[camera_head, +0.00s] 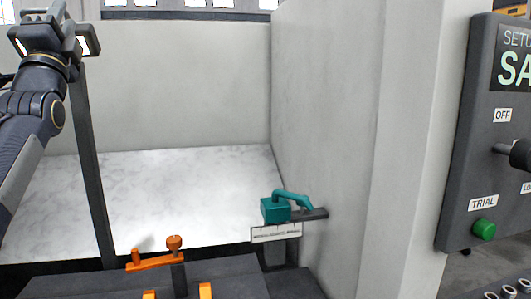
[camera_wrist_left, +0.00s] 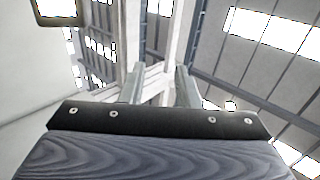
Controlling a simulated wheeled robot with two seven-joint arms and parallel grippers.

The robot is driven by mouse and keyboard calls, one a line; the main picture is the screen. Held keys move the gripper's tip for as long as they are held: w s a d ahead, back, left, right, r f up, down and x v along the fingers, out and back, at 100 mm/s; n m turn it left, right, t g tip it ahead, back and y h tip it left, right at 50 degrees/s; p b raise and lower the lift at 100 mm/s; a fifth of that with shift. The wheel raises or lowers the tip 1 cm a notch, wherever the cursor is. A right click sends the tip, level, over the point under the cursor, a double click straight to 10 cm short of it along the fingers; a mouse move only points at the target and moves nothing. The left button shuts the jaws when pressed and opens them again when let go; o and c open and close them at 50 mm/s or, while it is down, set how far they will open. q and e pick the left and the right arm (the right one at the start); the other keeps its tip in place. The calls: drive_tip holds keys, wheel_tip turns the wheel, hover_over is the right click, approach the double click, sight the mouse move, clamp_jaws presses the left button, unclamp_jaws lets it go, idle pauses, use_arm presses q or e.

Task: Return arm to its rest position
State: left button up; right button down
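My left arm (camera_head: 30,125) comes in from the left edge and is raised, with its wrist bent upward. My left gripper (camera_head: 50,18) is at the top left, pointing up, well above the pale speckled surface and clear of everything. In the left wrist view the two fingers of the left gripper (camera_wrist_left: 159,78) stand apart with nothing between them. Beyond them are only the ceiling beams and bright windows. My right arm and gripper do not show in either view.
A teal clamp (camera_head: 276,208) sits on a scaled bracket beside the grey wall (camera_head: 325,120). An orange-handled fixture (camera_head: 155,262) is at the front. A dark control panel (camera_head: 480,150) with a green button (camera_head: 484,229) stands at right. The speckled surface (camera_head: 180,190) is bare.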

use_arm(q)
drive_tip(key=w+a+f+n+g, duration=0.2)
drive_tip(key=a+f+n+g, duration=0.15)
drive_tip(key=a+f, duration=0.3)
drive_tip(key=s+f+n+g+h, duration=0.3)
drive_tip(key=f+n+g, duration=0.25)
drive_tip(key=f, duration=1.25)
drive_tip(key=s+d+f+n+g+h, duration=0.2)
drive_tip(key=s+d+f+g, duration=0.2)
drive_tip(key=s+d+f, duration=0.3)
drive_tip(key=s+d+f+n+g+h, duration=0.3)
drive_tip(key=s+d+f, duration=0.5)
drive_tip(key=f, duration=1)
drive_tip(key=s+d+f+n+g+h, duration=0.2)
drive_tip(key=s+d+f+g, duration=0.3)
drive_tip(key=s+f, duration=0.7)
drive_tip(key=shift+s+d+f+n+h, duration=0.3)
drive_tip(key=shift+s+d+n, duration=0.1)
drive_tip(key=shift+s+d, duration=0.8)
